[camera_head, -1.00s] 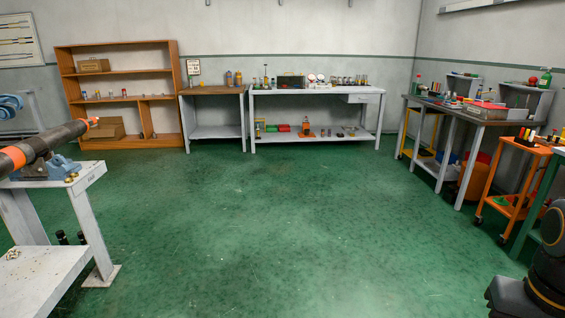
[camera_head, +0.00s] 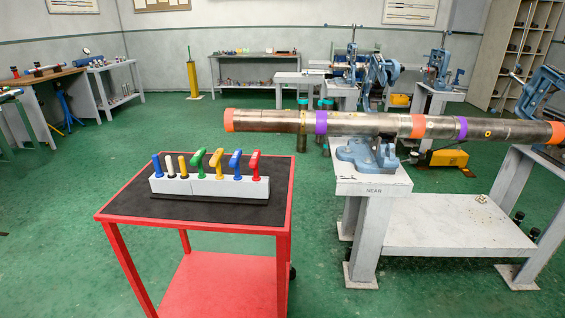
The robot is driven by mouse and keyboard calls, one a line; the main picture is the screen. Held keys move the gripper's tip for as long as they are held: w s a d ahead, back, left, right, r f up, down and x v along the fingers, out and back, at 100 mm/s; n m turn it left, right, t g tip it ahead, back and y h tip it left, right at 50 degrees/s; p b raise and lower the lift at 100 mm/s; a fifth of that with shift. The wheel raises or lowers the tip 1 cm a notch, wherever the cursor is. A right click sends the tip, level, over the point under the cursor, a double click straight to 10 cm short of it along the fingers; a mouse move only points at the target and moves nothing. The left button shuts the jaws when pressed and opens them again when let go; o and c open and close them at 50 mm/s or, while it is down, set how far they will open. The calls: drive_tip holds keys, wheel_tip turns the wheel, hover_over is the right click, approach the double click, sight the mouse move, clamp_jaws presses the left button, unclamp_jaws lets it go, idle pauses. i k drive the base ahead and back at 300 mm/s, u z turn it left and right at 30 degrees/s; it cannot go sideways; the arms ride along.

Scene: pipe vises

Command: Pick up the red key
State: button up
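The red key (camera_head: 255,165) stands upright at the right end of a light grey rack (camera_head: 208,187). The rack sits on the dark top of a red cart (camera_head: 283,215). Blue, white, yellow and green pieces stand in the same rack to the left of the red key, with a blue one (camera_head: 235,165) just beside it. My gripper is not in the view, so its state does not show.
A long metal pipe (camera_head: 360,124) with coloured bands rests on a blue vise (camera_head: 362,155) on a white stand (camera_head: 380,185) behind and right of the cart. Its left end reaches behind the cart. Green floor (camera_head: 60,250) is open left of the cart.

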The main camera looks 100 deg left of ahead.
sight(253, 162)
drive_tip(key=u, duration=3.15)
drive_tip(key=i, duration=1.65)
